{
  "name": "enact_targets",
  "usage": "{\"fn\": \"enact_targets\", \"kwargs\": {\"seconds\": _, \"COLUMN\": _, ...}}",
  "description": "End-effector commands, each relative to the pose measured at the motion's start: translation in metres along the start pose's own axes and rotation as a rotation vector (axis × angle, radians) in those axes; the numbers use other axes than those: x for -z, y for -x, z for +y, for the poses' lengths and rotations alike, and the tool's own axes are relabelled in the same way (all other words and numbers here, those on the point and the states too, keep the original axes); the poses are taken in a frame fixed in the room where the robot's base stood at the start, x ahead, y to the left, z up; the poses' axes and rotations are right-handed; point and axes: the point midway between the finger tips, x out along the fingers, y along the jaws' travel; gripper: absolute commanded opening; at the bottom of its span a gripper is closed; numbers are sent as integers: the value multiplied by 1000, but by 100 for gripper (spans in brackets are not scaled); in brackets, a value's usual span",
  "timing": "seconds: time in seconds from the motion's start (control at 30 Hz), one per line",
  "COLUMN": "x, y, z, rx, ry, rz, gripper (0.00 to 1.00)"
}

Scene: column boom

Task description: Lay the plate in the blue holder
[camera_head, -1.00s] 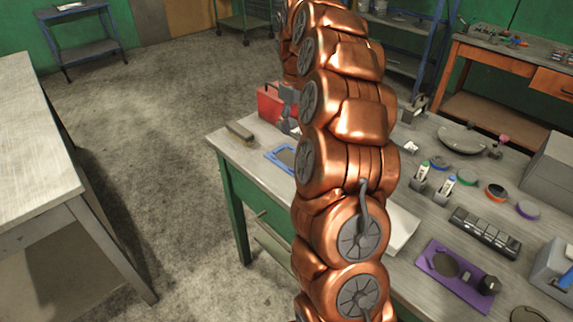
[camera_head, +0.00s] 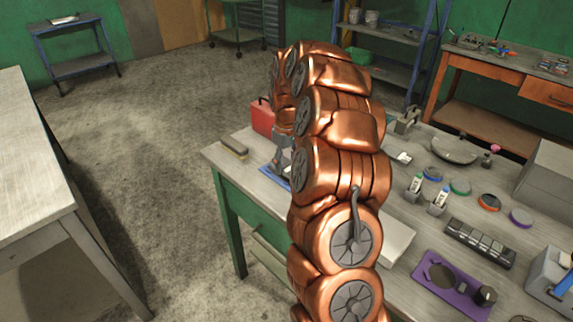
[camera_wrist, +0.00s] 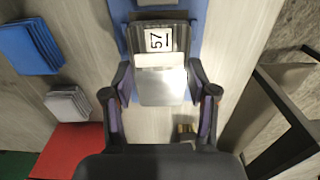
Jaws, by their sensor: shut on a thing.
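My gripper (camera_wrist: 161,98) is shut on the plate (camera_wrist: 163,88), a flat silvery piece between its two fingers in the wrist view. A white label reading 57 (camera_wrist: 158,40) shows at the plate's far end. The blue holder (camera_wrist: 197,22) lies on the bench beyond and beneath the plate, its blue sides showing left and right. In the head view, my gripper (camera_head: 282,152) is low over the blue holder (camera_head: 272,176), which is mostly hidden by my arm. I cannot tell whether plate and holder touch.
A red toolbox (camera_head: 262,117) stands behind my gripper, and a brush (camera_head: 234,147) lies near the bench's left end. Blue boxes (camera_wrist: 28,48) and a grey piece (camera_wrist: 70,103) lie left in the wrist view. A purple tray (camera_head: 450,290) and several small items fill the bench's right.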

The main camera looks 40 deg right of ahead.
Motion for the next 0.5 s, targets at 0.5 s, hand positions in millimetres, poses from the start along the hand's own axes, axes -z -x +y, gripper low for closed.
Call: {"fn": "enact_targets", "kwargs": {"seconds": 0.5, "x": 0, "y": -17, "z": 0, "rx": -1, "ry": 0, "rz": 1, "gripper": 0}}
